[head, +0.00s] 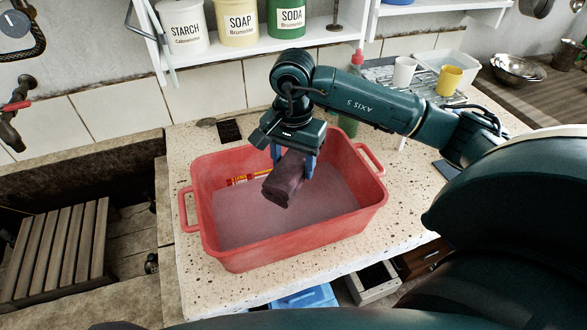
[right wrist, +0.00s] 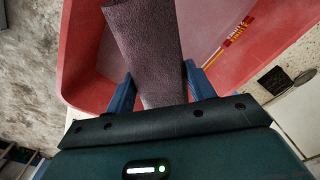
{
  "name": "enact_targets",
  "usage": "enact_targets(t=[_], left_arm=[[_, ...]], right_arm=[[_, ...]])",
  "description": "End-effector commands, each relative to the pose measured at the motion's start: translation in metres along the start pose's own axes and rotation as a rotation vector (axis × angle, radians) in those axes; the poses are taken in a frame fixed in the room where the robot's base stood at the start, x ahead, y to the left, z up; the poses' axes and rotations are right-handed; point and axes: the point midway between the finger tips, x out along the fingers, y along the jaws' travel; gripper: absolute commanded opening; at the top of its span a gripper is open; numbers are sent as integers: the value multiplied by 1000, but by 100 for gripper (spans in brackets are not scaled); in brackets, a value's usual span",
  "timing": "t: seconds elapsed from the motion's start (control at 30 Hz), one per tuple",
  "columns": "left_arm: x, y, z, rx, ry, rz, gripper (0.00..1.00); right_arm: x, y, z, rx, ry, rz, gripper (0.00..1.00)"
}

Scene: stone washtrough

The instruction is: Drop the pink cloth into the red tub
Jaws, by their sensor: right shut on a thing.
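The pink cloth (head: 284,181) looks dark mauve and hangs folded from my right gripper (head: 292,160). The gripper's blue fingers are shut on it, and the cloth is over the inside of the red tub (head: 230,262). In the right wrist view the cloth (right wrist: 146,45) passes between the fingertips (right wrist: 158,88), with the red tub (right wrist: 85,60) behind it. I cannot tell whether the cloth's lower end touches the tub's floor. The tub stands on the speckled stone counter with its handles at the sides. My left gripper is not in view.
A yellow and red label or object (head: 245,180) shows inside the tub. A bottle with a red cap (head: 353,85), a white cup (head: 404,72) and a yellow cup (head: 448,80) stand behind. The shelf (head: 232,52) holds jars. The stone trough with a slatted wooden rack (head: 60,250) lies left.

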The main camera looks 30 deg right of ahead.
Motion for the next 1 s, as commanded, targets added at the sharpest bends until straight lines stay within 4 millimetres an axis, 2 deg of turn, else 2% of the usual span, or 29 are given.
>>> enact_targets(t=[0.03,0.13,0.43,0.47,0.5,0.77,1.0], left_arm=[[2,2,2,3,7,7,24],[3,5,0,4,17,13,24],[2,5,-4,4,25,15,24],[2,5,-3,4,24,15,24],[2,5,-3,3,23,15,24],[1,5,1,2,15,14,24],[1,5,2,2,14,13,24]], right_arm=[[9,0,0,1,-1,0,27],[16,0,0,1,-1,-1,27],[19,0,0,1,0,-2,27],[18,0,0,1,0,-2,55],[18,0,0,1,0,-2,58],[19,0,0,0,0,-1,79],[18,0,0,0,0,-1,79]])
